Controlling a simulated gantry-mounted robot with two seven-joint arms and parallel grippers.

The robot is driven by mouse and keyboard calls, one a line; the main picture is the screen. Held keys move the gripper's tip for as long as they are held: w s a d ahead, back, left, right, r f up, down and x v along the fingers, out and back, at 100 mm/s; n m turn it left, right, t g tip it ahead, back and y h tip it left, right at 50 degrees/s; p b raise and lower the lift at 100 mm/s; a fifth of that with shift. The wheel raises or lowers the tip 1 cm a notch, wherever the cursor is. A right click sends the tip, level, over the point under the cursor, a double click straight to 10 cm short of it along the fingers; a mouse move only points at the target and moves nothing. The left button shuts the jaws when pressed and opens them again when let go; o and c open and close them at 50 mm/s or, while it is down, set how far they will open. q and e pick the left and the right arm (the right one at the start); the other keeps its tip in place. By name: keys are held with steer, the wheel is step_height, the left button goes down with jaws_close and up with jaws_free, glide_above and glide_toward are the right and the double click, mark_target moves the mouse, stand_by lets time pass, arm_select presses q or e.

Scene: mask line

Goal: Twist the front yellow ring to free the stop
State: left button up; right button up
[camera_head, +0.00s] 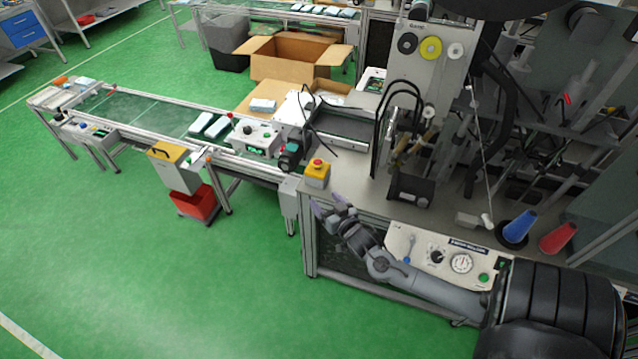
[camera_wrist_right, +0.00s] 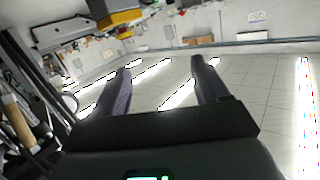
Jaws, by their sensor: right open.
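A yellow box (camera_head: 317,178) with a red stop button (camera_head: 318,163) on its top stands on the left front corner of the machine's table. A ring around the button is too small to make out. My right gripper (camera_head: 328,206) is open and empty, just in front of and below the box in the head view, apart from it. Its two fingers (camera_wrist_right: 161,70) also show in the right wrist view with nothing between them. The stop button cannot be made out in the wrist view. My left gripper is not in view.
A control panel (camera_head: 445,258) with a gauge and knobs is on the table's front, beside my right forearm. A conveyor (camera_head: 160,118) runs off to the left. A black motor-like block (camera_head: 410,187) stands right of the yellow box. Green floor lies free in front.

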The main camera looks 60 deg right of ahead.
steer(key=h+b, duration=0.2)
steer(key=b, duration=0.3)
glide_toward(320, 167)
steer(key=s+a, duration=0.3)
arm_select(q)
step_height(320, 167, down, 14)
steer(key=b, duration=0.6)
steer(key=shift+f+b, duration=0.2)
steer(key=shift+b, duration=0.2)
arm_select(e)
steer(key=shift+t, duration=0.5)
steer(key=x, duration=1)
steer(key=d+x, duration=0.1)
steer(key=x, duration=0.4)
steer(key=shift+s+f, duration=0.25)
steer(key=shift+s, duration=0.15)
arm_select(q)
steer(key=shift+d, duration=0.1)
arm_select(e)
steer(key=c, duration=1.1)
steer(key=shift+h, duration=0.3)
